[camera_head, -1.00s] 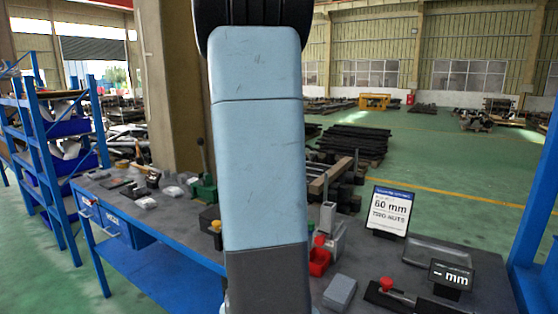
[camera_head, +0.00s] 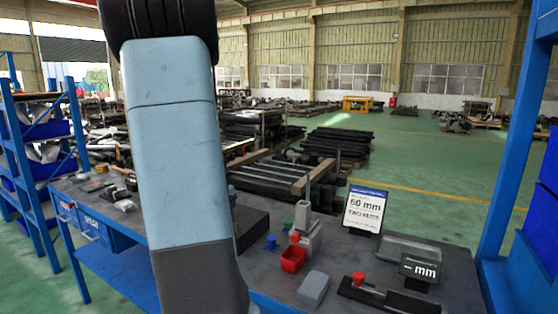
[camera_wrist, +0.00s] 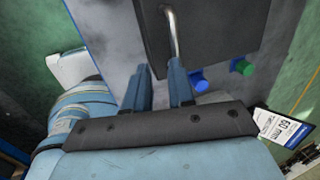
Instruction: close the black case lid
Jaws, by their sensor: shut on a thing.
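The black case (camera_wrist: 215,30) fills the upper middle of the wrist view as a flat dark panel. A bent metal handle (camera_wrist: 172,32) stands out in front of it. In the head view a dark block (camera_head: 251,228), probably the case, shows on the bench just right of my arm. My arm hides its left part and my gripper there. I cannot tell the lid's angle.
On the bench (camera_head: 270,281) stand a red bin (camera_head: 293,260), a grey block (camera_head: 313,288), a sign (camera_head: 364,208) and a small dark display (camera_head: 420,269).

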